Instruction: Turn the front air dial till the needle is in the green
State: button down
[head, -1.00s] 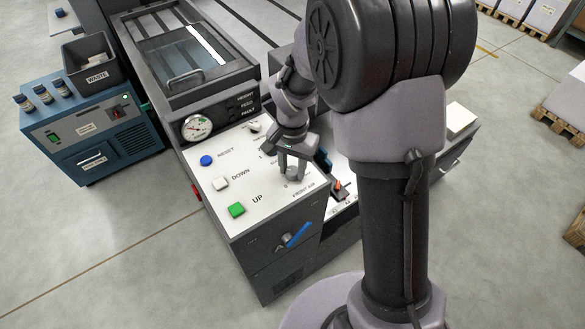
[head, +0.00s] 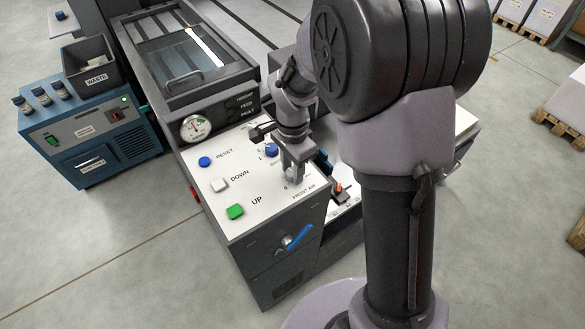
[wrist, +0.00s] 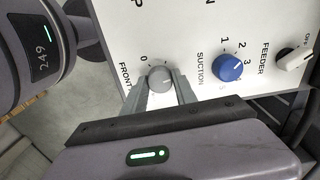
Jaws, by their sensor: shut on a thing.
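The front air dial is a small round grey knob (wrist: 160,80) on the white panel, with its FRONT label partly covered in the wrist view. My gripper (wrist: 158,90) is shut on this knob, one finger on each side. In the head view my gripper (head: 292,172) points down at the panel's front right part, above the FRONT AIR label, and mostly hides the knob. The round gauge (head: 195,127) is on the upright face behind the panel. Its needle and green zone are too small to read surely.
The blue SUCTION knob (wrist: 229,67) and white FEEDER knob (wrist: 293,59) sit close beside my gripper. RESET (head: 205,161), DOWN (head: 219,185) and UP (head: 235,211) buttons lie to the left. A blue-handled lever (head: 299,237) is on the front face.

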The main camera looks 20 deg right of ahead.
aim_at(292, 172)
dwell(0.3)
jog(key=c, duration=1)
grip_release()
notch_tip(292, 172, up, 18)
jog(key=p, duration=0.6)
jog(key=shift+f+p, duration=0.25)
jog(key=shift+p, duration=0.15)
dwell(0.4)
